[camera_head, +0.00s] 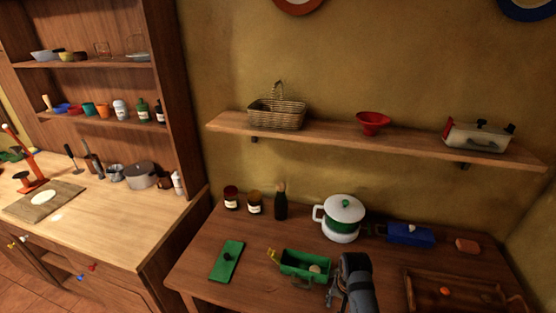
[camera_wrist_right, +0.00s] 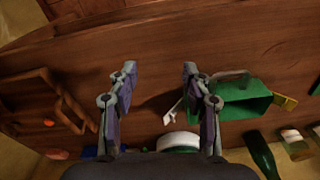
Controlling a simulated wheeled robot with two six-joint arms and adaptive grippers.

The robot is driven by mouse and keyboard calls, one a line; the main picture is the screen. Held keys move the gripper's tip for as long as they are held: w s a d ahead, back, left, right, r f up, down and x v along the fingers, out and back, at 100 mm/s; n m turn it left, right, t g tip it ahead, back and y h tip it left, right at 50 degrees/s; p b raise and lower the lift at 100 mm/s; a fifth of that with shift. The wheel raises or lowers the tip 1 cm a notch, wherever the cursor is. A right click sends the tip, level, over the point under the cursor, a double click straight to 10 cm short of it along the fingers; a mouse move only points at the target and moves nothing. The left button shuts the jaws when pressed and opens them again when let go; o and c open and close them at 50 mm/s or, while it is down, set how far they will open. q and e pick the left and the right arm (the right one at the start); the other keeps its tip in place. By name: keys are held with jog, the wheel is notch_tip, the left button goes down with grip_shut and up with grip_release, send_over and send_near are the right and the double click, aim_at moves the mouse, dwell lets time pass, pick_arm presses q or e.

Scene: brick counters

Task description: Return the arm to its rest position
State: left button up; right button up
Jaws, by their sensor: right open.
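My right arm comes in from the bottom of the head view, with its gripper (camera_head: 334,292) over the front of the dark wooden counter (camera_head: 205,284). It is just right of an open green box (camera_head: 292,262). In the right wrist view the two fingers of the gripper (camera_wrist_right: 158,78) stand apart with nothing between them. The counter (camera_wrist_right: 150,50) lies below them, and the green box (camera_wrist_right: 240,107) is beside the right finger. My left arm and gripper are not in view.
A white-and-green pot (camera_head: 342,212) stands behind the gripper. A wooden tray (camera_head: 420,287) lies to the right, near a blue box (camera_head: 410,235). A green lid (camera_head: 228,260) lies left. A wall shelf (camera_head: 350,133) holds a basket (camera_head: 277,113) and a red funnel (camera_head: 371,122).

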jog(key=s+d+r+n+t, duration=0.1)
jog(key=s+d+r+n, duration=0.2)
jog(key=s, duration=0.5)
jog(key=s+d+r+n+t, duration=0.2)
jog(key=s+d+r+n, duration=0.15)
jog(key=s, duration=0.45)
jog(key=s+d+f+g+b, duration=0.15)
jog(key=f+b, duration=0.25)
jog(key=f, duration=1.4)
jog(key=s+f+b, duration=0.2)
jog(key=f+b, duration=0.2)
jog(key=f, duration=1.4)
pick_arm(q)
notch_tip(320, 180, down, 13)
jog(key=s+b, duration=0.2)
jog(key=b, duration=0.3)
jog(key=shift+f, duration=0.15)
pick_arm(e)
jog(key=s+d+f+g, duration=0.1)
jog(key=s+f, duration=1.6)
jog(key=f, duration=0.1)
jog(key=shift+s+f+m+h, duration=0.3)
jog(key=shift+m, duration=0.15)
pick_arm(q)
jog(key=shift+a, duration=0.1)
pick_arm(e)
jog(key=shift+d, duration=0.15)
